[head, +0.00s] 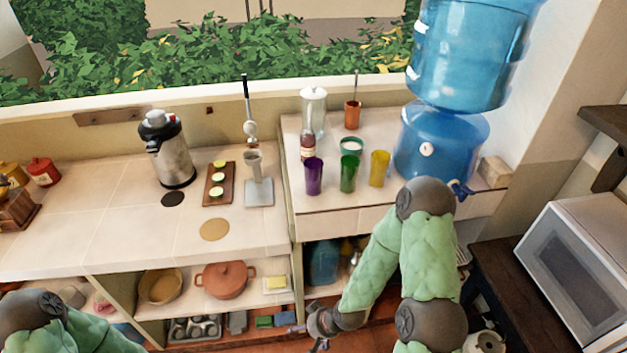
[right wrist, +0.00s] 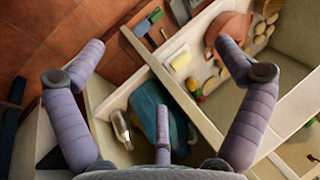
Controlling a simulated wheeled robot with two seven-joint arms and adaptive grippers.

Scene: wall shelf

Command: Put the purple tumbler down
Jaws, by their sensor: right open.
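The purple tumbler (head: 314,176) stands upright on the raised white-tiled counter (head: 330,202), near its front edge. A green tumbler (head: 349,173) and a yellow tumbler (head: 380,168) stand in a row to its right. My right gripper (head: 312,334) is low in front of the lower shelves, well below and apart from the purple tumbler. In the right wrist view its fingers (right wrist: 157,50) are spread wide with nothing between them. The tumbler is not in the right wrist view. Only part of my left arm shows at the lower left; its gripper is out of view.
A blue water dispenser (head: 440,140) stands right. An orange pot (head: 225,280) sits on the lower shelf. A microwave (head: 575,265) is far right.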

